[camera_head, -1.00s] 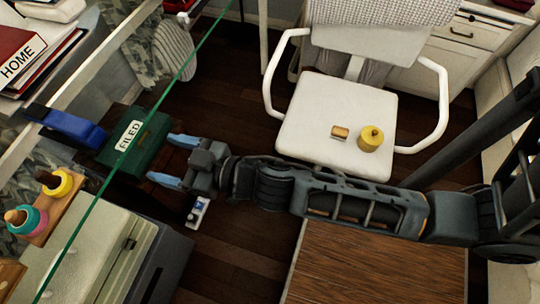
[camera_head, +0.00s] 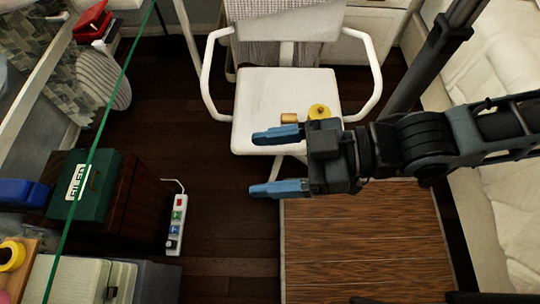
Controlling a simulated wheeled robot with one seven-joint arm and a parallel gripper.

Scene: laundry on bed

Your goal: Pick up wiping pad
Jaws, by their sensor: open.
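A small tan block (camera_head: 289,118) with a pale underside lies on the white chair's seat (camera_head: 258,92), near its front right part. It looks like the wiping pad, but it is too small to be sure. A round yellow object (camera_head: 319,112) with a dark knob sits just right of it. My gripper (camera_head: 256,163) is open and empty, with its blue fingers pointing left. In the picture its upper finger overlaps the seat's front edge, just below the tan block, and the lower finger is over the dark floor. I cannot tell its height above the seat.
White armrests (camera_head: 214,75) flank the seat. A dark green box (camera_head: 88,185) labelled FILED stands on a brown cabinet at left. A power strip (camera_head: 176,224) lies beside it. A wooden surface (camera_head: 360,240) is below my arm. Dark floor is clear between cabinet and chair.

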